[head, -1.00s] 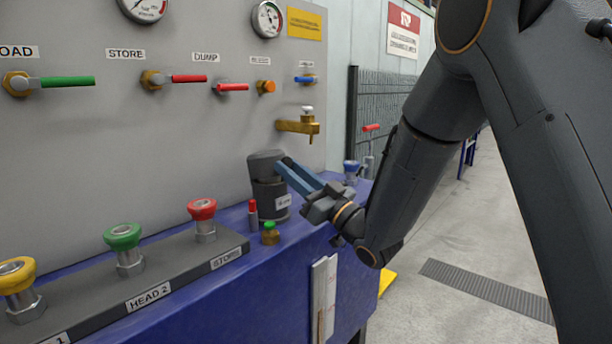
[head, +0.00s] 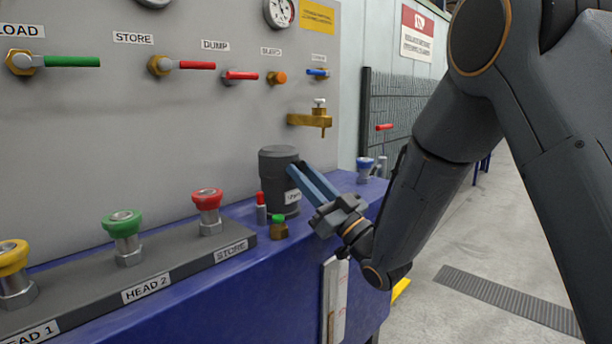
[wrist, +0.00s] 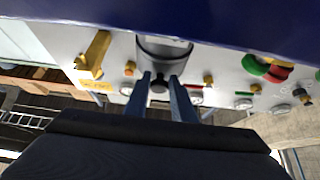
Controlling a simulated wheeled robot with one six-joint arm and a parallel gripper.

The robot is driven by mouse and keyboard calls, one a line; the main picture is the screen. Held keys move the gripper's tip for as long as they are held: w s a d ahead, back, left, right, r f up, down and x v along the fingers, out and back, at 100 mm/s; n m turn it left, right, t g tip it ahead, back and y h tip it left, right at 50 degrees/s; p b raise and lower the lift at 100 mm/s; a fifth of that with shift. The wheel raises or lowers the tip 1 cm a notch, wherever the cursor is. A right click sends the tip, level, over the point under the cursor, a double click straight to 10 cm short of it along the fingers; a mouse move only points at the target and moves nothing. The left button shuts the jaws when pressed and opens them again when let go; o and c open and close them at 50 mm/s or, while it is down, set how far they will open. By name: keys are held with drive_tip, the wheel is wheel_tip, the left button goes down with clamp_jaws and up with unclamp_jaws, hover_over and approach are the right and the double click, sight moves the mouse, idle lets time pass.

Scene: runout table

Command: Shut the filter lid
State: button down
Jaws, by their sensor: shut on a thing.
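The filter (head: 283,190) is a dark grey canister with a white label, standing on the blue table against the grey panel. Its dark lid (head: 278,153) lies about level on top, and I see no clear gap under it. My gripper (head: 300,169) reaches in from the right, its two blue fingers at the lid's front right edge. In the wrist view my gripper (wrist: 160,79) is shut on a small dark knob (wrist: 158,86) at the lid's edge. The fingers partly hide the knob in the head view.
A red-capped tube (head: 261,207) and a small green-capped bottle (head: 279,226) stand close in front of the filter. A brass tap (head: 312,119) sticks out above right. Red (head: 208,199) and green (head: 124,224) knobs stand on the rail at left.

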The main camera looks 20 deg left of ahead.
drive_tip(key=c, duration=1.5)
unclamp_jaws()
drive_tip(key=shift+a+f, duration=0.2)
drive_tip(key=shift+f, duration=0.15)
drive_tip(key=shift+c, duration=0.2)
drive_tip(key=shift+r, duration=0.1)
drive_tip(key=v, duration=0.8)
drive_tip(key=shift+r, duration=0.2)
drive_tip(key=shift+s, duration=0.1)
